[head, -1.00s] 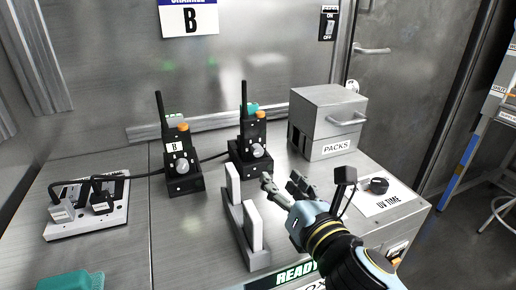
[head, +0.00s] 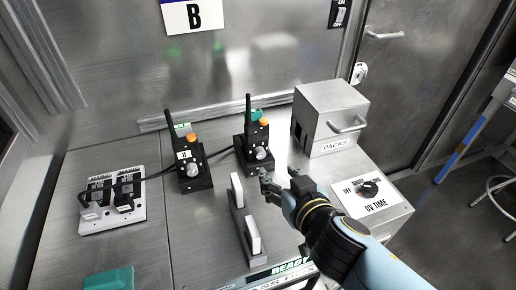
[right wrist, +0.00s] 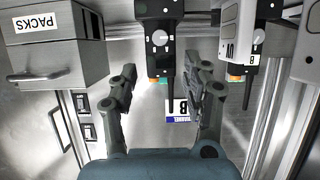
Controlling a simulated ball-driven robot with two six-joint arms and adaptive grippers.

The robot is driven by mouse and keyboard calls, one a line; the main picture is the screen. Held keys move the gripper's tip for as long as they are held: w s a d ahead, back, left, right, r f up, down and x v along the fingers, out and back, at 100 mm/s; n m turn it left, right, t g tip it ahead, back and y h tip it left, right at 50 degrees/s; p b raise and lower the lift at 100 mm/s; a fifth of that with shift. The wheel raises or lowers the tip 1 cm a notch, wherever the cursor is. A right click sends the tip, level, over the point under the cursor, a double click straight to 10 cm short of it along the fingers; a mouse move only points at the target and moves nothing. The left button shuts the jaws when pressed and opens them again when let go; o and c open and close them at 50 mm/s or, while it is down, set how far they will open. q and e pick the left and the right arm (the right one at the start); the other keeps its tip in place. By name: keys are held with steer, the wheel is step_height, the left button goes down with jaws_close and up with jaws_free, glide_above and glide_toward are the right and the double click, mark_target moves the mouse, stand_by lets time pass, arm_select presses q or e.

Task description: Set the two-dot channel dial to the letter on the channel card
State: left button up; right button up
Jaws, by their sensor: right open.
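The channel card (head: 194,15) on the back wall shows the letter B; it appears upside down in the right wrist view (right wrist: 178,110). Two black radios with antennas and orange knobs stand in black holders. The left radio (head: 187,155) has a white label; the right radio (head: 257,135) is nearer my right gripper. Each has a pale round dial low on its front: left dial (head: 194,170), right dial (head: 261,153). I cannot make out dots or dial letters. My right gripper (head: 281,181) is open and empty, just in front of the right radio. The right dial (right wrist: 160,38) lies beyond its spread fingers.
A grey PACKS box (head: 331,115) stands right of the radios. A UV TIME knob (head: 369,189) sits at the counter's right. A grey rack with white uprights (head: 245,220) stands in front.

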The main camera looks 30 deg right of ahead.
mark_target(261, 156)
steer(key=x, duration=1)
steer(key=shift+w+d, duration=0.1)
steer(key=shift+w, duration=0.2)
steer(key=shift+c, duration=0.3)
jaws_close()
